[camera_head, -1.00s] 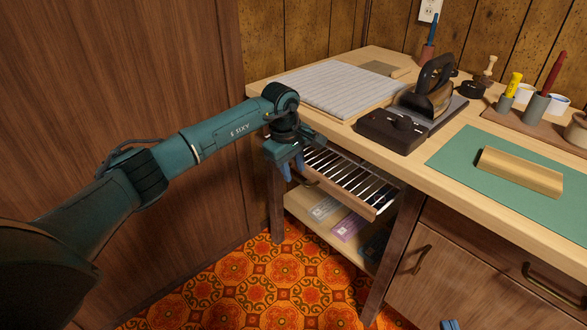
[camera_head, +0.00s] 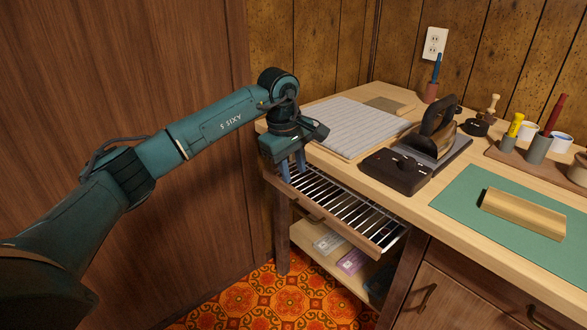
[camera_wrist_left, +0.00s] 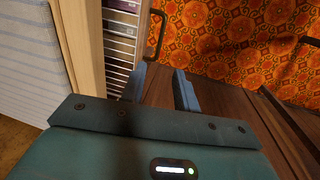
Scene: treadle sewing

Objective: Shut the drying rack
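The drying rack (camera_head: 377,246) is a pull-out frame of pale wires with a wooden front and a dark handle (camera_head: 310,214). It sticks out from under the worktop. In the left wrist view its wires (camera_wrist_left: 117,72) and handle (camera_wrist_left: 155,36) also show. My left gripper (camera_head: 292,169) hangs at the rack's left end, fingers pointing down, close to its front board. In the left wrist view the two blue fingers (camera_wrist_left: 160,88) are apart with nothing between them. Whether they touch the rack cannot be told. My right gripper is out of view.
The worktop (camera_head: 400,190) overhangs the rack and bears a ribbed pale pad (camera_head: 350,125), an iron (camera_head: 438,125), a dark box (camera_head: 396,170) and a green mat (camera_head: 460,205). A lower shelf (camera_head: 318,255) holds packets. A wood panel (camera_head: 120,70) stands close on the left.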

